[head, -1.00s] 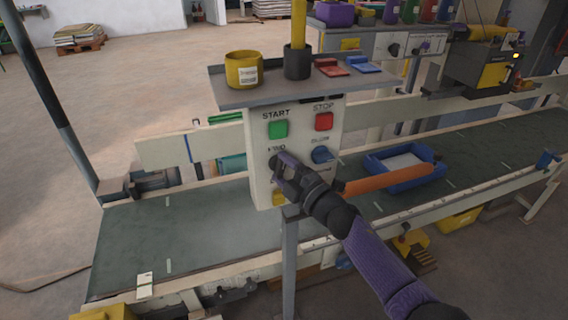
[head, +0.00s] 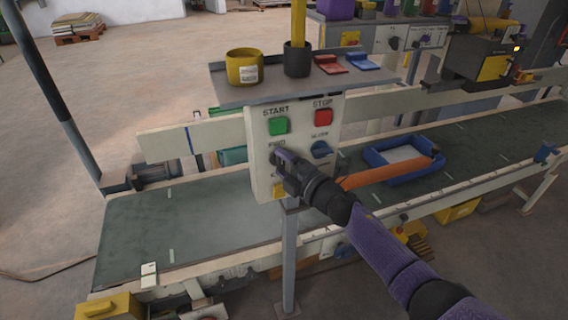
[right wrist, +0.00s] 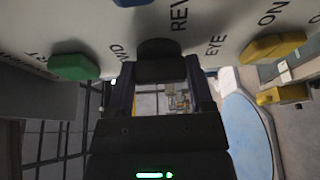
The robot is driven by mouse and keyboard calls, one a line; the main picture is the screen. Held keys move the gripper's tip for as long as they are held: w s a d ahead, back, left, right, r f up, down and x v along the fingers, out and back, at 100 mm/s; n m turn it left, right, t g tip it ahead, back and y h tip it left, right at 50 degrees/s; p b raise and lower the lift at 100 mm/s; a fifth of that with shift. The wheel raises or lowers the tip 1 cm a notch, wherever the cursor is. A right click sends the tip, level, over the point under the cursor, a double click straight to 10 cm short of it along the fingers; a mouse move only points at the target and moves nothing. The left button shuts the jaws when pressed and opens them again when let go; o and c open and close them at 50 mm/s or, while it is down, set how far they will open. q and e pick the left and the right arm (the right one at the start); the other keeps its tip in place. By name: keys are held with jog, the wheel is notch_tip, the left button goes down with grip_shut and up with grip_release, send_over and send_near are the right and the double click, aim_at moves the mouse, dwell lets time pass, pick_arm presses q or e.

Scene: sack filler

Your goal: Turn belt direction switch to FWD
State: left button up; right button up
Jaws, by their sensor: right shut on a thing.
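The control panel (head: 262,180) is a pale upright box with several buttons and knobs. The belt direction switch is a black knob (right wrist: 160,48) between the FWD and REV labels in the right wrist view. My right gripper (head: 279,163) is at the panel, below the green START button (head: 278,126). In the right wrist view my right gripper (right wrist: 160,75) has one finger on each side of the black knob and is shut on it. In the head view the gripper hides the knob, and I cannot tell its setting. My left gripper is not in view.
The red STOP button (head: 323,117) and a blue knob (head: 321,149) are right of my gripper. A yellow knob (right wrist: 272,46) is by the EYE label. A shelf (head: 250,93) with cups overhangs the panel. The conveyor belt (head: 180,230) runs behind, with a blue tray (head: 380,172).

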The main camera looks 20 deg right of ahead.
jog(key=o, duration=1.2)
jog(key=shift+o, duration=0.2)
jog(key=p+v, duration=0.2)
jog(key=v, duration=0.8)
jog(key=s+d+f+m+g+h+b, duration=0.15)
jog(key=s+f+m, duration=0.25)
jog(key=f, duration=0.5)
jog(key=s+d+f+m+g+h, duration=0.1)
jog(key=s+f+m+g+h, duration=0.3)
jog(key=f, duration=0.5)
jog(key=s+d+f+m+g+h, duration=0.1)
jog(key=s+f+m, duration=0.4)
jog(key=f, duration=0.3)
jog(key=s+a+f+m+g, duration=0.1)
jog(key=s+f+m+g, duration=0.1)
jog(key=s, duration=0.7)
jog(key=s+a+f+m+g, duration=0.2)
jog(key=s+f+m+g, duration=0.1)
jog(key=s+f, duration=0.4)
jog(key=s+a+f+m+g+h+b, duration=0.1)
jog(key=s+f+g, duration=0.3)
jog(key=s, duration=0.9)
jog(key=shift+a+f+m, duration=0.55)
jog(key=shift+a+m, duration=0.05)
jog(key=shift+m, duration=0.1)
